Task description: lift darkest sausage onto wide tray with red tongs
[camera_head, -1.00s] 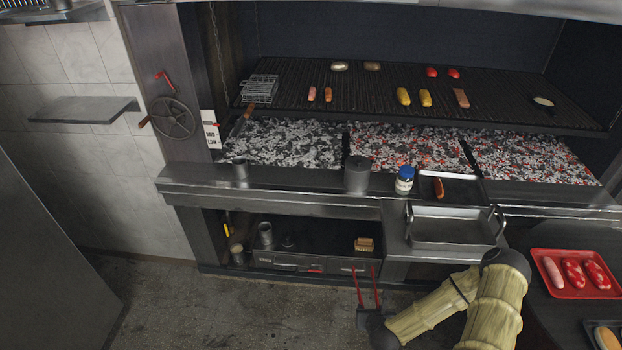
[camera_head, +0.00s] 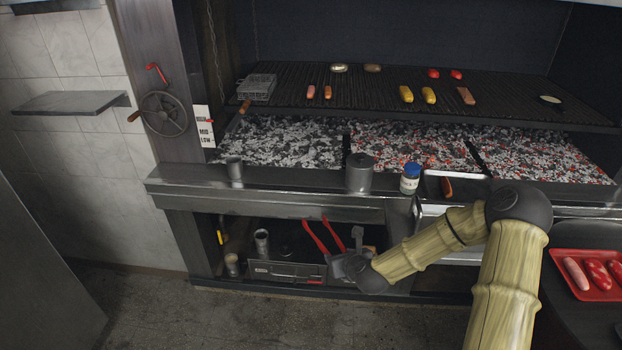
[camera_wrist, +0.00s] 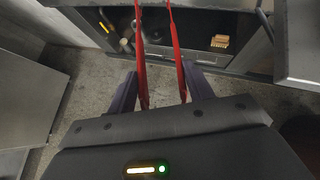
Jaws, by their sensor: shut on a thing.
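My gripper (camera_head: 345,254) is shut on the red tongs (camera_head: 317,236) in front of the lower shelf. In the wrist view the tongs' two red arms (camera_wrist: 141,60) stand apart and point away from me between my fingers (camera_wrist: 160,95); their tips run out of the picture. Two slim sausages (camera_head: 311,92) (camera_head: 328,92) lie at the grill's left, and a thicker brownish-red one (camera_head: 466,96) lies at the right. I cannot tell surely which is darkest. The wide steel tray (camera_head: 428,210) on the counter is mostly hidden behind my arm.
A metal canister (camera_head: 360,175) and a blue-lidded jar (camera_head: 410,180) stand on the front ledge.

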